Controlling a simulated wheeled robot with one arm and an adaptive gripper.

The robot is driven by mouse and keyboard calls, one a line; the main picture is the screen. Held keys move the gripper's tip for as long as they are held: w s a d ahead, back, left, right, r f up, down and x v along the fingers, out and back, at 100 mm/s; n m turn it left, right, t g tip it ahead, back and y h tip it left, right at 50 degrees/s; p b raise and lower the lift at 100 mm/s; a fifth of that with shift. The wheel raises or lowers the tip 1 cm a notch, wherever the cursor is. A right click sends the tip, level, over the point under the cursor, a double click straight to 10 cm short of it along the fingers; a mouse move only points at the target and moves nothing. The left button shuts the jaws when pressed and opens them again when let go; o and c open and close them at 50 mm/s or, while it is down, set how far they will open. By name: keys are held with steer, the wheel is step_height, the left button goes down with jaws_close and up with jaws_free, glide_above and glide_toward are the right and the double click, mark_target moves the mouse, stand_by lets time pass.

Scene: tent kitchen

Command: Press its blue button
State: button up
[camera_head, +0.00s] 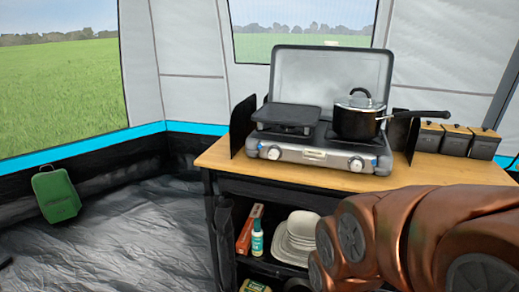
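A grey two-burner camping stove (325,158) with its lid raised stands on the wooden top of a kitchen unit. Its front has a left knob (274,153) and a right knob (356,164). Small bluish spots show near both ends of the front panel, but they are too small to tell whether either is a button. A black pot (353,122) with a lid and long handle sits on the right burner. My copper-coloured arm fills the lower right, in front of the unit. My gripper is not in view, and nothing shows it touching the stove.
Several dark canisters with wooden lids (456,140) stand right of the stove on the wooden top (228,158). Shelves below hold a bottle (257,240), a red box and pale dishes (297,238). A green case (56,194) stands at left; the floor between is clear.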

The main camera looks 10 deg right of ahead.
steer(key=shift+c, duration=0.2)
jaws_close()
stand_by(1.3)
